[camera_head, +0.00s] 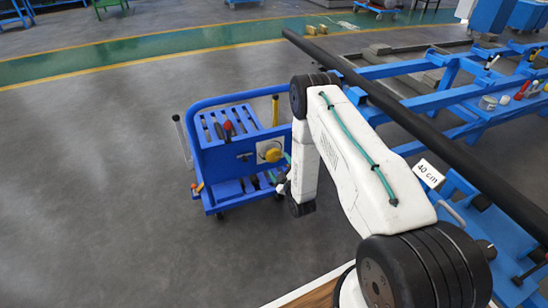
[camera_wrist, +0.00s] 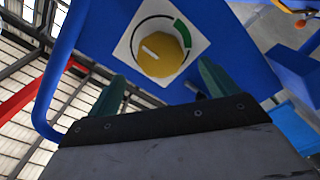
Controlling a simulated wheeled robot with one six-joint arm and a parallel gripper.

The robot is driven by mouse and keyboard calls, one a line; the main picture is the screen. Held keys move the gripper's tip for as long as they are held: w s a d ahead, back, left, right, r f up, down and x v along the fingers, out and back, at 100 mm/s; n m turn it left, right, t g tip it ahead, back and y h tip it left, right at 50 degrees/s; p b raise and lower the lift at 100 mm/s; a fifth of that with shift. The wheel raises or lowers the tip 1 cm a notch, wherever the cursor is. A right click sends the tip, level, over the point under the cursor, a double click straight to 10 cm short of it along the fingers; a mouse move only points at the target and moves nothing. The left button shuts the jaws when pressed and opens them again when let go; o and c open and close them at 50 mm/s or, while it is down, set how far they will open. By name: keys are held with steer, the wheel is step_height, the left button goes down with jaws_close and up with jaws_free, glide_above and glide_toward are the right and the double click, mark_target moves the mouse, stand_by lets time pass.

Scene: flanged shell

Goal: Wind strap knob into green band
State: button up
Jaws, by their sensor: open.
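The strap knob (camera_wrist: 162,59) is a round yellow dial with a white pointer line, on a white square plate (camera_wrist: 124,49) fixed to a blue panel. In the wrist view the pointer aims to the left, slightly up. The green band (camera_wrist: 182,33) is a short arc at the knob's upper right, so the pointer is outside it. The knob also shows in the head view (camera_head: 273,155) on the end of a blue cart (camera_head: 222,158). My gripper (camera_wrist: 160,71) is open, with one green finger on each side below the knob. No contact with the knob is visible.
The cart's blue tube handle (camera_wrist: 52,80) curves down the left of the wrist view. In the head view, a long black bar (camera_head: 420,125) lies across blue racks (camera_head: 400,70) at the right. Grey floor (camera_head: 90,180) is open left of the cart.

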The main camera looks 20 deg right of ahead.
mark_target(275, 158)
steer(key=w, duration=0.7)
steer(key=shift+d, duration=0.25)
steer(key=c, duration=1)
